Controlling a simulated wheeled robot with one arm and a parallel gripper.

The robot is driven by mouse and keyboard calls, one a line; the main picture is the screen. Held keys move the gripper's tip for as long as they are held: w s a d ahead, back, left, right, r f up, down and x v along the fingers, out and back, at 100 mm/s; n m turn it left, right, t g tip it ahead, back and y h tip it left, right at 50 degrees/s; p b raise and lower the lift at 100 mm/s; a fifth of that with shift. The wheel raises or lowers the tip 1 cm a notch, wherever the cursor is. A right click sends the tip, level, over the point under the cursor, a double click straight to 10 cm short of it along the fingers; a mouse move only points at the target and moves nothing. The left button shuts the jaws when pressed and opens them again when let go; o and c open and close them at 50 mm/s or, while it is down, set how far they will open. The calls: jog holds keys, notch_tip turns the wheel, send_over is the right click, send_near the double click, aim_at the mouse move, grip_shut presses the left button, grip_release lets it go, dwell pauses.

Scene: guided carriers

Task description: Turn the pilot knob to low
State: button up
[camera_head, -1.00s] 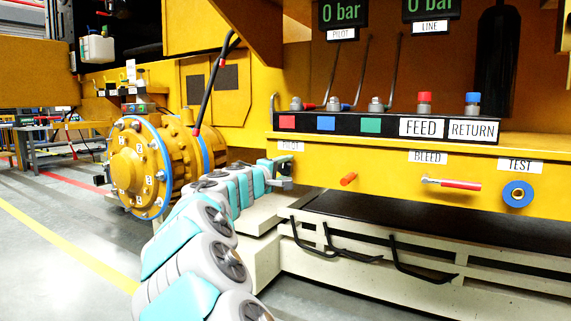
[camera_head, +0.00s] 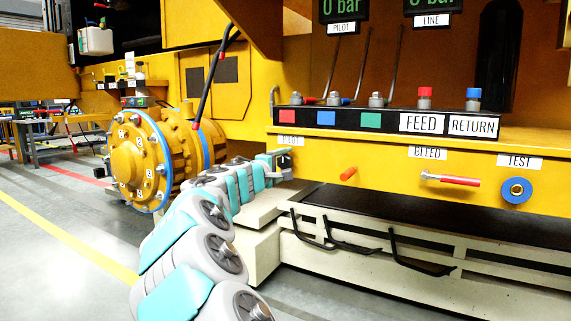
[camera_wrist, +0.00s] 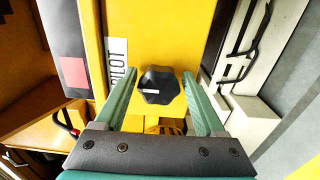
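The pilot knob (camera_wrist: 158,86) is a black lobed knob with a white mark on the yellow panel, beside the PILOT label (camera_wrist: 117,62) in the wrist view. My gripper (camera_wrist: 160,82) is open, with one green finger on each side of the knob. I cannot tell whether either finger touches it. In the head view my gripper (camera_head: 284,160) is at the left end of the yellow panel, partly over the PILOT label (camera_head: 290,141).
A large yellow flanged cylinder (camera_head: 138,160) stands left of my arm.

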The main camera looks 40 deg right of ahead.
jog(key=shift+o, duration=0.8)
jog(key=v, duration=0.7)
jog(key=shift+a+b, duration=0.4)
jog(key=shift+b, duration=0.05)
jog(key=shift+s, duration=0.2)
